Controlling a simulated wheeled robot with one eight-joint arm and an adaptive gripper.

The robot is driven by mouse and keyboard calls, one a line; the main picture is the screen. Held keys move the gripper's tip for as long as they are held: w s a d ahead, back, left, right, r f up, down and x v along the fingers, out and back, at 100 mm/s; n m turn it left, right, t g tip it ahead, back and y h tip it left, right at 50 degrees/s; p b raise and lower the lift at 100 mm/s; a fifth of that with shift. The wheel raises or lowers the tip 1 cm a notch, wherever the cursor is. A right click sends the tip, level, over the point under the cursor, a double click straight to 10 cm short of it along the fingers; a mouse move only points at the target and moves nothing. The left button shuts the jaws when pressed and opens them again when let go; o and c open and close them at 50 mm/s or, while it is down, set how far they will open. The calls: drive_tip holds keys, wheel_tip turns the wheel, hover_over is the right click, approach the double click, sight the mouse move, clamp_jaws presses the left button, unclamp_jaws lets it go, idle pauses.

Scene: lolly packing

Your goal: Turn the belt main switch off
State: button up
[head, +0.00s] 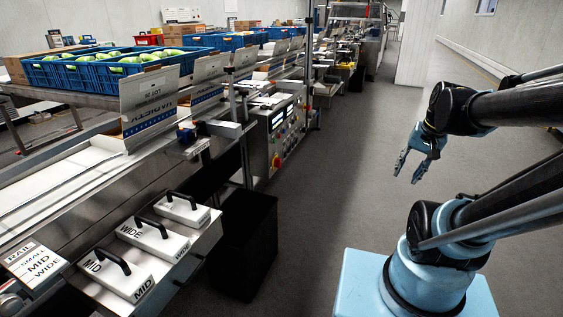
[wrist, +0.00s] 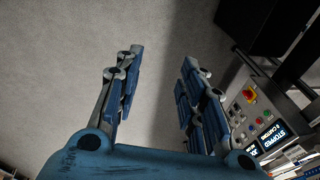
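The belt's control panel (head: 283,128) is on the side of the packing line, left of my gripper in the head view. A red knob on a yellow ground (head: 276,162) sits low on it. In the wrist view the panel (wrist: 240,118) is at the right edge, turned, with the red and yellow knob (wrist: 250,96) and lit displays (wrist: 272,138); one seems to read STOPPED. I cannot tell which way the knob is turned. My gripper (head: 410,166) is open and empty over the aisle, well apart from the panel; its spread fingers show in the wrist view (wrist: 159,65).
A black bin (head: 246,245) stands on the floor before the line. Handled white blocks marked MID and WIDE (head: 150,240) lie on a near shelf. Blue crates (head: 110,75) stand above the line. The aisle floor (head: 345,160) between gripper and panel is clear.

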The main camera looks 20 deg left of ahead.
drive_tip(key=w+a+m+y, duration=0.25)
drive_tip(key=w+a, duration=0.45)
drive_tip(key=w, duration=0.4)
drive_tip(key=w+a+f+m+y, duration=0.1)
drive_tip(key=w+a+m+y, duration=0.15)
drive_tip(key=w+a, duration=0.6)
drive_tip(key=w+a+m+y, duration=0.1)
drive_tip(key=w+a+m, duration=0.3)
drive_tip(key=w, duration=0.9)
drive_tip(key=m+g+y, duration=0.1)
drive_tip(key=m+y, duration=0.5)
drive_tip(key=m, duration=0.2)
approach(278, 163)
drive_tip(key=w+a, duration=0.1)
drive_tip(key=a, duration=0.6)
drive_tip(key=shift+w+a+f, duration=0.3)
drive_tip(key=shift+w+f, duration=0.05)
drive_tip(key=shift+w, duration=0.05)
clamp_jaws()
